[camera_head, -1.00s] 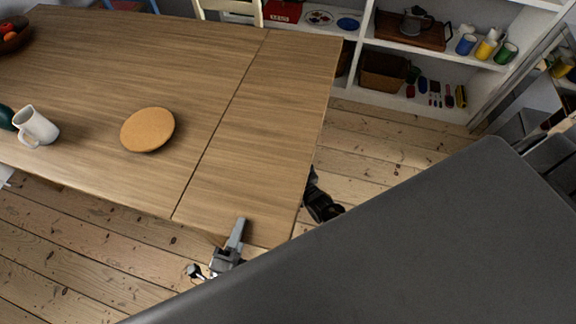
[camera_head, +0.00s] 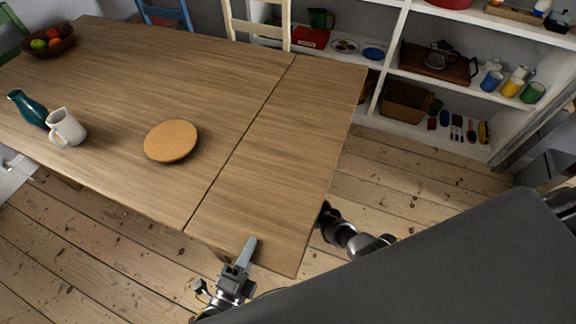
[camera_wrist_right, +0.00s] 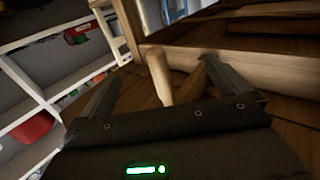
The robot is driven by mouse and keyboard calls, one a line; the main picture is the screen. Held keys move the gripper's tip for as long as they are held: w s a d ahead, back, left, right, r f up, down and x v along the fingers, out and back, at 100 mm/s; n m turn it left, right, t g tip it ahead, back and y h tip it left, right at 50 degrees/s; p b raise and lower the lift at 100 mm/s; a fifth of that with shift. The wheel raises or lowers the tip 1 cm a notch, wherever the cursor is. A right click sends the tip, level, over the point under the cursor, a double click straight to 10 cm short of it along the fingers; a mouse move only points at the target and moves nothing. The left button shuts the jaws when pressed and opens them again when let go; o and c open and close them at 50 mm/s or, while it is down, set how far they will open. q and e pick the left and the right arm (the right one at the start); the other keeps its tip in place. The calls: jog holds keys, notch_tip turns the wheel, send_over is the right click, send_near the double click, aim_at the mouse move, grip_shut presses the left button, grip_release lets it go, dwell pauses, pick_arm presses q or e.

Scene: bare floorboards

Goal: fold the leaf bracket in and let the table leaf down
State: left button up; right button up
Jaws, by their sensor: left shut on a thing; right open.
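The table leaf (camera_head: 290,140) is up, level with the wooden tabletop (camera_head: 190,80), with a thin seam between them. My left gripper (camera_head: 247,254) is shut on the leaf's near edge, one finger lying on top. My right gripper (camera_head: 324,212) is low beside the leaf's outer edge, its fingers partly hidden by the leaf. In the right wrist view my right gripper (camera_wrist_right: 160,76) is open under the table. A pale wooden peg-like piece (camera_wrist_right: 157,76) shows between its fingers; I cannot tell whether it belongs to the leaf bracket. The bracket is hidden in the head view.
The leaf's top is clear. A white shelf unit (camera_head: 398,60) stands behind. Bare floorboards (camera_head: 390,185) lie beside the leaf.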

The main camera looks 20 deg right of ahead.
jog(key=shift+w+a, duration=0.2)
jog(key=shift+w, duration=1.35)
